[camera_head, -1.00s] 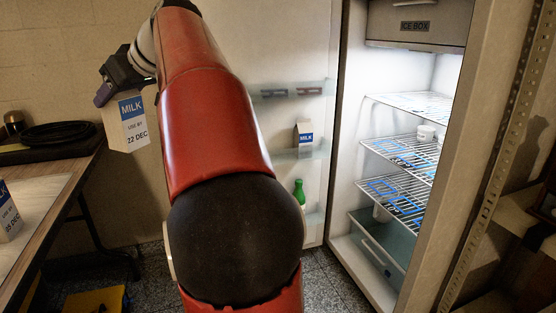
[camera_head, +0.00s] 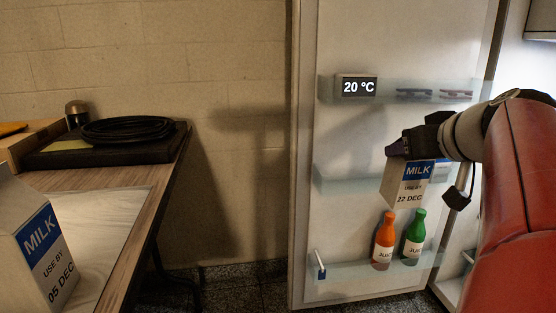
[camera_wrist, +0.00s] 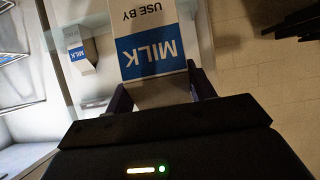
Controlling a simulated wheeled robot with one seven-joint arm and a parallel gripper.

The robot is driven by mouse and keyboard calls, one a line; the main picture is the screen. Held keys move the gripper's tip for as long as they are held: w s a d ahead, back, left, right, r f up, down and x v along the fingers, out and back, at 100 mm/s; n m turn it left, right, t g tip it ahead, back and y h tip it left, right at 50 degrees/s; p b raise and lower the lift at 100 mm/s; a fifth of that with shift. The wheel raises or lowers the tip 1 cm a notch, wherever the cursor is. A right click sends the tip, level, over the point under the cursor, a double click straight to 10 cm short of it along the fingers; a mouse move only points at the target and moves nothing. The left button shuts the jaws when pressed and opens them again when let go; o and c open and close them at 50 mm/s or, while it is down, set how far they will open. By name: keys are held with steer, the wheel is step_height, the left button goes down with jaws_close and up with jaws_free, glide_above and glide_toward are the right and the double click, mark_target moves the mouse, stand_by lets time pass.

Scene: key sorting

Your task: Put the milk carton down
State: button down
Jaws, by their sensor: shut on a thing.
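My gripper (camera_head: 402,150) is shut on the top of a milk carton (camera_head: 407,190) marked "22 DEC". The carton hangs upright in front of the open fridge door, apart from the table. In the wrist view the held carton (camera_wrist: 152,50) appears upside down between my fingers (camera_wrist: 160,95). A second milk carton (camera_head: 42,245), marked "05 DEC", stands on the table at the left. Another milk carton (camera_wrist: 79,50) stands on a door shelf in the wrist view; in the head view the held carton mostly hides it.
The wooden table (camera_head: 135,255) has a light mat (camera_head: 100,225) with bare space right of the second carton. A black coiled cable (camera_head: 128,129) lies at its back. Orange (camera_head: 384,240) and green (camera_head: 413,237) bottles stand on the low shelf of the fridge door (camera_head: 335,215).

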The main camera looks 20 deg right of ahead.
steer(key=w+f+t+b, duration=0.1)
steer(key=w+f+b, duration=0.1)
steer(key=shift+w+d+t+h, duration=0.3)
steer(key=shift+w+d+t, duration=0.1)
steer(key=shift+g, duration=0.9)
steer(key=w+d+f+p, duration=0.1)
steer(key=w, duration=0.5)
steer(key=w+d+f+p, duration=0.1)
steer(key=w+d+p, duration=0.1)
steer(key=w, duration=0.4)
steer(key=w+d+f+p, duration=0.1)
steer(key=w+d+p, duration=0.1)
steer(key=w, duration=0.5)
steer(key=shift+d+f, duration=0.15)
steer(key=shift+f, duration=0.15)
steer(key=shift+w+d+f+g+y+p, duration=0.1)
steer(key=shift+w+g+y+p, duration=0.45)
steer(key=shift+p, duration=0.3)
steer(key=shift+s+f+b, duration=0.15)
steer(key=shift+f+b, duration=0.35)
steer(key=shift+f, duration=0.6)
